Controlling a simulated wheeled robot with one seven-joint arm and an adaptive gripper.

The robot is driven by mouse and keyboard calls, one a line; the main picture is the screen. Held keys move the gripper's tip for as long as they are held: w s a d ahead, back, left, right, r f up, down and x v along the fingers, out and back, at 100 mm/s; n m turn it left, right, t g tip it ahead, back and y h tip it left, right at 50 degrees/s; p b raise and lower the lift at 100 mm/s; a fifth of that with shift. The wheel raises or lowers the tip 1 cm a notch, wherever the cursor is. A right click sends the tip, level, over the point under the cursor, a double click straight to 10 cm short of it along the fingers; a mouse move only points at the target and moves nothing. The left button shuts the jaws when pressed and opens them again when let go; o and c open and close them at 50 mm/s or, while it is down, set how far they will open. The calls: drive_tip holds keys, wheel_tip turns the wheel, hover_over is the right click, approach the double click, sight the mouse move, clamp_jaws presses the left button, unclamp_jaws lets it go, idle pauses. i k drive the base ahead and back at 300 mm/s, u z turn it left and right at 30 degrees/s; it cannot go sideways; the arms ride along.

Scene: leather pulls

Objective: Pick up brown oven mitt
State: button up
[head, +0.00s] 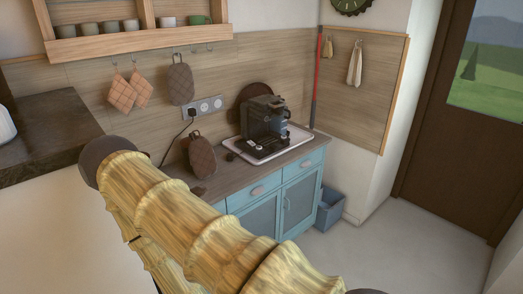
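A brown quilted oven mitt (202,158) is propped upright on the wooden counter (218,180), left of the coffee machine; its lower left lies close behind my arm in the picture. A similar grey-brown quilted mitt (181,85) hangs from a hook on the wall above it. Two checked reddish-brown potholders (122,95) hang further left. My arm, with a yellow wood-like surface, crosses the lower foreground. I cannot make out my gripper's fingers in this view.
A coffee machine (265,120) stands on a white tray (262,154) right of the mitt. A power cord runs to a wall socket (209,105). A dark countertop (50,130) lies left. Blue cabinets (290,202) are below the counter. Open floor (395,235) lies right.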

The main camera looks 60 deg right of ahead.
sight(202, 157)
drive_tip(key=z, duration=0.75)
drive_tip(key=i, duration=0.35)
